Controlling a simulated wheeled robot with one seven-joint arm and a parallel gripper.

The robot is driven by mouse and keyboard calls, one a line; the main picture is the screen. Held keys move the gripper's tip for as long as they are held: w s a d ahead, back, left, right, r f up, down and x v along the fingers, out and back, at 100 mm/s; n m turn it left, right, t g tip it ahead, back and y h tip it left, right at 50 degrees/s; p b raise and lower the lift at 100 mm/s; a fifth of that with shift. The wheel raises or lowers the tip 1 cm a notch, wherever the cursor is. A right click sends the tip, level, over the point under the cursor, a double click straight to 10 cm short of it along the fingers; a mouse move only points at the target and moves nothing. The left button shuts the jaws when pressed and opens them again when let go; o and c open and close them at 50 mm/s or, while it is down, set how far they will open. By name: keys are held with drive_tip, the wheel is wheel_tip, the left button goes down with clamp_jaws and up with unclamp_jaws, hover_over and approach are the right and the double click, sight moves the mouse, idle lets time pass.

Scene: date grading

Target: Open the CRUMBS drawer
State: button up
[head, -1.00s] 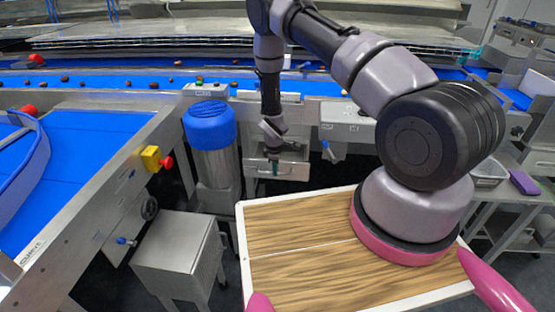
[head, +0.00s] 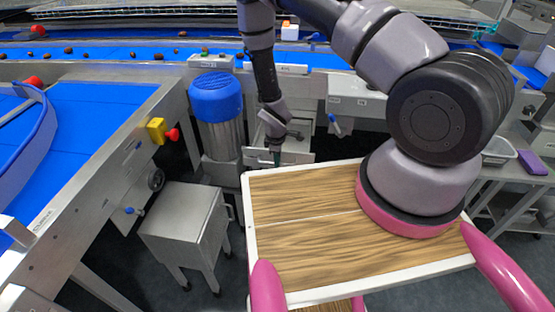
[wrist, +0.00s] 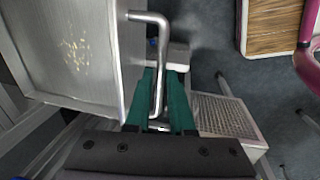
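The drawer (head: 299,156) stands out from under the conveyor in the head view, left of centre, with its open top showing. In the wrist view its grey metal inside (wrist: 40,50) shows at the left, with a patch of yellowish crumbs (wrist: 75,54) on the floor. Its bent bar handle (wrist: 150,18) runs down between the green fingers of my gripper (wrist: 160,100). The fingers lie close on both sides of the bar and look shut on it. In the head view my gripper (head: 276,156) points down at the drawer front. I cannot read a label on the drawer.
A blue-topped motor (head: 216,97) stands left of the drawer. A grey metal cabinet (head: 184,222) stands on the floor at lower left. My wood-topped base is close in front of the drawer. A perforated metal step or tray (wrist: 222,118) shows at right in the wrist view.

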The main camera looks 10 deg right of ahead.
drive_tip(key=shift+o, duration=0.9)
wheel_tip(320, 180, up, 11)
drive_tip(key=s, duration=0.2)
drive_tip(key=shift+a+f, duration=0.2)
drive_tip(key=shift+a, duration=0.1)
drive_tip(key=shift+w, duration=0.1)
drive_tip(key=d+r+m+t+y, duration=0.1)
drive_tip(key=d+r+m, duration=0.15)
drive_tip(key=r, duration=0.85)
drive_tip(key=w+d+r+m, duration=0.15)
drive_tip(key=r+m, duration=0.25)
drive_tip(key=r, duration=0.7)
drive_tip(key=d+r+m+t+y, duration=0.1)
drive_tip(key=d+r+m, duration=0.25)
drive_tip(key=r, duration=0.65)
drive_tip(key=s+d+r+m+t, duration=0.1)
drive_tip(key=s+r+m, duration=0.3)
drive_tip(key=s+r, duration=0.5)
drive_tip(key=s+d+r+m+t, duration=0.2)
drive_tip(key=s+d+r+m, duration=0.2)
drive_tip(key=s+r, duration=0.6)
drive_tip(key=shift+r+m+y, duration=0.3)
drive_tip(key=shift+r+y, duration=0.1)
